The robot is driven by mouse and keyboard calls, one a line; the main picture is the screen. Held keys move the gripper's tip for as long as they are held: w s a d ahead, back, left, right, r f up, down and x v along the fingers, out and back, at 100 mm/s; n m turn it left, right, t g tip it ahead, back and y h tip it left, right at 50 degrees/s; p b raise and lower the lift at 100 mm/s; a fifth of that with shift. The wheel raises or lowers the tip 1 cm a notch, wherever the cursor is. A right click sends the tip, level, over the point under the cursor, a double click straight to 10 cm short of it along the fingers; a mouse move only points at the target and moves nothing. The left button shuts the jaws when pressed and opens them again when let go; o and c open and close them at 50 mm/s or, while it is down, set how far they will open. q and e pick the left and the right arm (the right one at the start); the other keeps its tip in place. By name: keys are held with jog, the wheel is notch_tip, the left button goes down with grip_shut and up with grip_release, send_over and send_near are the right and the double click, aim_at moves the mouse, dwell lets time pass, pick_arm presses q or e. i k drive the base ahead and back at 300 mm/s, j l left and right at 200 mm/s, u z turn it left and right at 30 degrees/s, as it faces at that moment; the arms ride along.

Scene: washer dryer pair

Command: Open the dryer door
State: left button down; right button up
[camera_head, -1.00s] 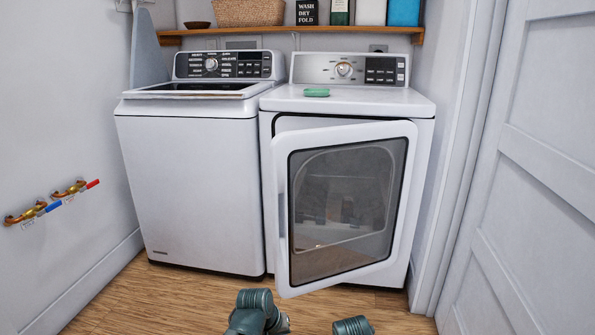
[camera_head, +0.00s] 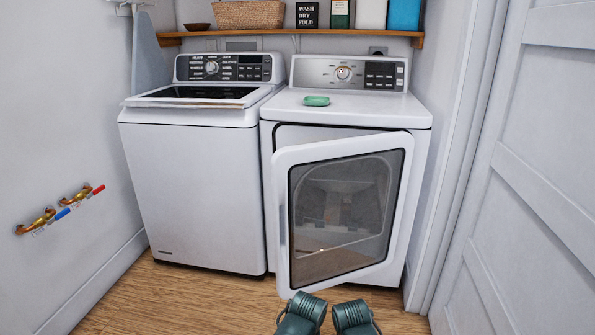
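The dryer (camera_head: 340,108) is the white machine on the right, with a silver control panel. Its door (camera_head: 282,205) has a dark glass window (camera_head: 340,215) and stands partly open. The door's left edge is swung out toward me, and a gap shows along its top left; the hinge side is at the right. Two teal parts of my arms show at the bottom edge, below the door. Neither gripper's fingers can be seen, and nothing visible touches the door.
A white top-load washer (camera_head: 190,185) stands left of the dryer. A green soap dish (camera_head: 316,101) lies on the dryer top. Wall valves (camera_head: 60,208) are at the left, and a white panelled door (camera_head: 530,200) is at the right. Wood floor (camera_head: 190,300) is clear in front.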

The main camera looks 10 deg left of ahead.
aim_at(337, 205)
jog(key=i+j+z, duration=0.1)
jog(key=j, duration=0.2)
jog(key=i+j+z, duration=0.25)
jog(key=j, duration=0.35)
jog(key=i+j+z, duration=0.25)
jog(key=j, duration=0.4)
jog(key=i, duration=0.1)
